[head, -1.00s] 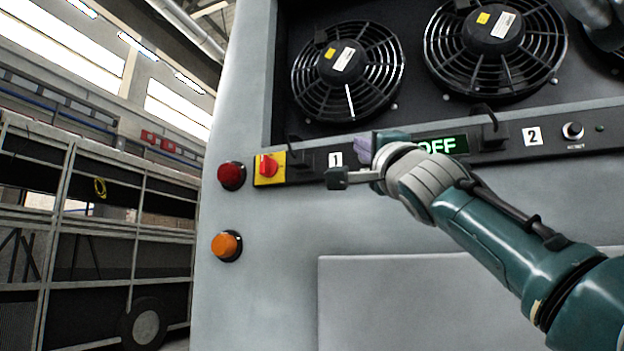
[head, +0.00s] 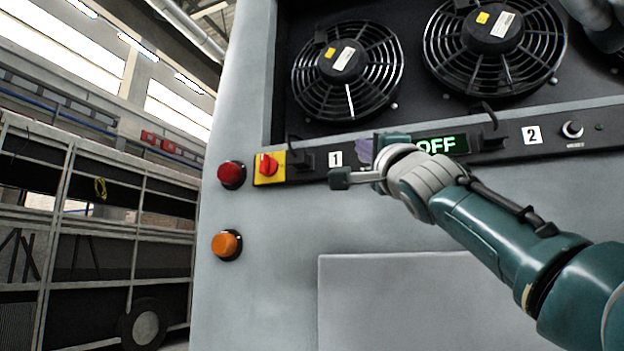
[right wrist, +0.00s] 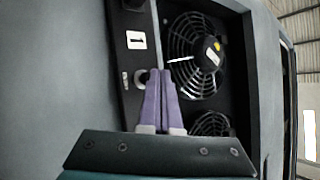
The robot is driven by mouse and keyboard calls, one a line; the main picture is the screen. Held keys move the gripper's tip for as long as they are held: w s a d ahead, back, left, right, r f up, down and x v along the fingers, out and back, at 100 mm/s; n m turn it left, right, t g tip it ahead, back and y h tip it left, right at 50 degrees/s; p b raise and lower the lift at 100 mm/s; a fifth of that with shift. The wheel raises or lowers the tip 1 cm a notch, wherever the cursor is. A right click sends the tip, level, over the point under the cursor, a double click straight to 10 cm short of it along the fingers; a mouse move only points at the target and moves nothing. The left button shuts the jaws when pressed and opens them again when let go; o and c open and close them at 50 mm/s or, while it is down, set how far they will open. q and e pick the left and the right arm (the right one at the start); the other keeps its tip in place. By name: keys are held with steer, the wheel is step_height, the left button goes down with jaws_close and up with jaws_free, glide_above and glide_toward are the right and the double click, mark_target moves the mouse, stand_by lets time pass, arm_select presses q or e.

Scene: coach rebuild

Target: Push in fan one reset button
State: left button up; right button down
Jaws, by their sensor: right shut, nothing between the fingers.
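The fan one panel section carries a white label 1 (head: 336,159); the label also shows in the right wrist view (right wrist: 136,40). In the head view my right gripper (head: 363,150) is just right of this label and its arm hides the reset button there. In the right wrist view its purple fingers (right wrist: 160,86) are shut and empty. A small round knob, seemingly the fan one reset button (right wrist: 142,78), shows beside the fingertips, partly covered by them. I cannot tell whether the fingers touch it. My left gripper is not in view.
Fan one (head: 347,72) and fan two (head: 495,48) sit above the control strip. A red rotary switch (head: 268,167), a red lamp (head: 232,175) and an orange lamp (head: 227,245) are to the left. The second reset button (head: 572,130) is to the right. Brackets stick out of the strip.

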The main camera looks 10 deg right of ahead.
steer(key=shift+w+d, duration=0.25)
steer(key=shift+w, duration=0.1)
stand_by(0.3)
steer(key=shift+s+a, duration=0.6)
steer(key=shift+s, duration=0.2)
steer(key=shift+s+a, duration=0.7)
steer(key=shift+s, duration=0.35)
steer(key=shift+s+a, duration=0.7)
steer(key=shift+s, duration=0.3)
